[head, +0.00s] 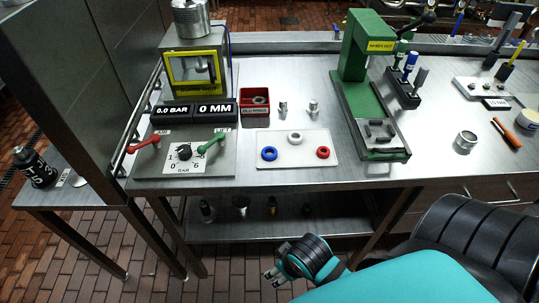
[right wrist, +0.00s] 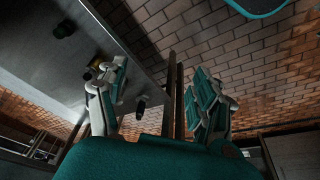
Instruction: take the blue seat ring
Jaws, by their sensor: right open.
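The blue seat ring (head: 269,153) lies flat at the left of a white plate (head: 298,160) on the steel bench. A white ring (head: 295,137) lies at the back middle of the plate and a red ring (head: 323,153) at its right. My right gripper (head: 272,275) is in front of the bench and below its top, well apart from the rings. In the right wrist view its fingers (right wrist: 162,98) are spread with nothing between them. The rings do not show in the right wrist view. My left gripper is not seen.
A test rig with gauges (head: 194,112) and red and green levers stands left of the plate. A red box (head: 255,102) and two small metal parts are behind it. A green press (head: 372,90) stands to the right. A lower shelf (head: 290,232) runs under the bench.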

